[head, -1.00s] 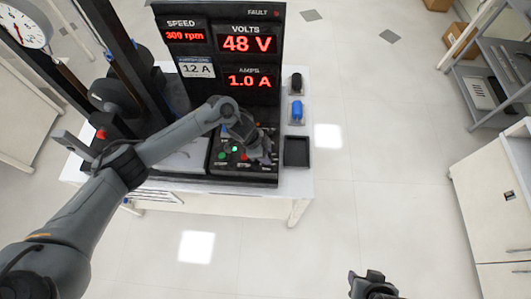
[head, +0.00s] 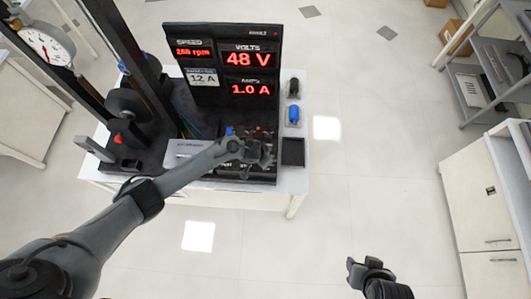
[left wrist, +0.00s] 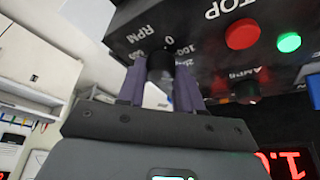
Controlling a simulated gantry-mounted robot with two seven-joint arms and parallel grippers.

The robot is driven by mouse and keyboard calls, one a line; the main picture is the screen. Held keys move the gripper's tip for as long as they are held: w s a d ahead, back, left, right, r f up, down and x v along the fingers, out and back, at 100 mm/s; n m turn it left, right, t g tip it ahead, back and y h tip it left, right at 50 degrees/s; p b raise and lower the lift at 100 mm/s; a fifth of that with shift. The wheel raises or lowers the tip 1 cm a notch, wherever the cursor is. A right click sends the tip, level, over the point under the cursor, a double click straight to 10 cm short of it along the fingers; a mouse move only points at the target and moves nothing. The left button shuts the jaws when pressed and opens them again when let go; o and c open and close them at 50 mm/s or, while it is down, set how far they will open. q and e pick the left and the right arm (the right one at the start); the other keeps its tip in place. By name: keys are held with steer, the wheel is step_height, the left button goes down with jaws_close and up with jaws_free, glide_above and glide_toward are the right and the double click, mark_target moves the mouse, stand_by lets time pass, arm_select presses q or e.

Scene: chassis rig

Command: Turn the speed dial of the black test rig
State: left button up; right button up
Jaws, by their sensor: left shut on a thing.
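The black test rig (head: 207,100) stands on a white table. Its red speed display (head: 194,53) reads about 260 rpm, though the digits are blurred. In the left wrist view, the black speed dial (left wrist: 160,64) sits beside the white RPM scale on the panel. My left gripper (left wrist: 161,88) is shut on the dial, one finger on each side. In the head view my left gripper (head: 257,153) is at the right of the lower panel and hides the dial. My right gripper (head: 362,265) is open and empty, low over the floor, away from the rig.
A red stop button (left wrist: 242,34), a green light (left wrist: 289,42) and an AMPS knob (left wrist: 247,92) are close to the dial. A blue item (head: 293,114), a black item (head: 294,87) and a black tray (head: 293,152) lie right of the rig.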

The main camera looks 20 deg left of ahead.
arm_select(q)
steer(key=n+p, duration=0.1)
steer(key=n, duration=0.1)
steer(key=n+y+p, duration=0.1)
steer(key=n, duration=0.1)
steer(key=shift+s+d+r, duration=0.1)
steer(key=shift+d, duration=0.1)
steer(key=shift+n+y, duration=0.5)
steer(key=shift+n, duration=0.4)
steer(key=n+y, duration=0.1)
steer(key=n, duration=0.1)
steer(key=shift+d+n, duration=0.15)
steer(key=shift+n, duration=0.15)
steer(key=n+y, duration=0.1)
steer(key=n, duration=0.3)
steer(key=shift+d+n+g, duration=0.1)
steer(key=shift+n+g, duration=0.2)
steer(key=n+b, duration=0.1)
steer(key=n+g+y+b, duration=0.1)
steer(key=n, duration=0.1)
steer(key=shift+w, duration=0.25)
steer(key=shift+n+y, duration=0.3)
steer(key=shift+n, duration=0.4)
arm_select(e)
steer(key=shift+r, duration=0.15)
arm_select(q)
steer(key=shift+g, duration=0.3)
arm_select(e)
steer(key=shift+d, duration=0.1)
